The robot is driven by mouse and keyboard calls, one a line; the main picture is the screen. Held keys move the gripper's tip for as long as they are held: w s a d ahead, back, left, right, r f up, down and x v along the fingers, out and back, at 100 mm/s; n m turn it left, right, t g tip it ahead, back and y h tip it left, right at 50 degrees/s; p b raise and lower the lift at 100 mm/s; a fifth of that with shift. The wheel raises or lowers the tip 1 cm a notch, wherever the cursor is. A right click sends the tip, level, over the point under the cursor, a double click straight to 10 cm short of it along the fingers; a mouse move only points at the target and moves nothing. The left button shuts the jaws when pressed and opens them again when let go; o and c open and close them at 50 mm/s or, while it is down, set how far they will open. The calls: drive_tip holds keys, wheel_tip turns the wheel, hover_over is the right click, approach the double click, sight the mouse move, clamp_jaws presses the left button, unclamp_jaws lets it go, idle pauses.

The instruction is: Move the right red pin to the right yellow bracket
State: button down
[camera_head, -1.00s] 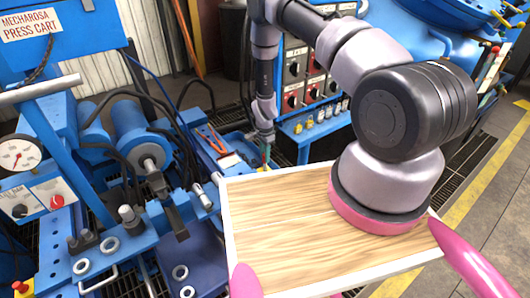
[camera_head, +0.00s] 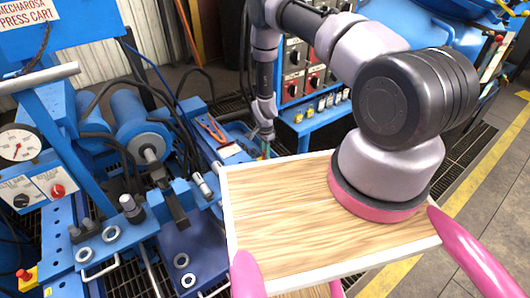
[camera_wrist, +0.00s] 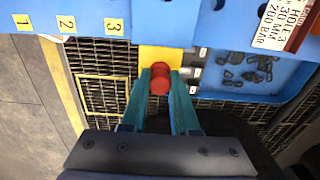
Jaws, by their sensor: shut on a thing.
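In the wrist view, a red pin (camera_wrist: 159,80) stands between the teal fingers of my gripper (camera_wrist: 160,84), which is shut on it. A yellow bracket (camera_wrist: 162,59) lies directly behind the pin, at the edge of a blue surface. I cannot tell whether the pin is seated in the bracket or only held over it. In the head view, my gripper (camera_head: 265,151) is small and points down beside the blue bench, and the pin is too small to make out clearly.
A blue tray (camera_wrist: 205,75) with dark small parts is right of the bracket. Yellow number labels (camera_wrist: 66,25) line the blue surface at left. A blue press cart (camera_head: 150,125) with a gauge (camera_head: 18,146) fills the head view's left. A wooden board (camera_head: 275,200) covers the lower middle.

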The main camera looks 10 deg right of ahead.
drive_tip(key=c, duration=0.6)
unclamp_jaws()
drive_tip(key=shift+r, duration=0.1)
wheel_tip(320, 180, up, 11)
drive_tip(key=shift+f, duration=0.2)
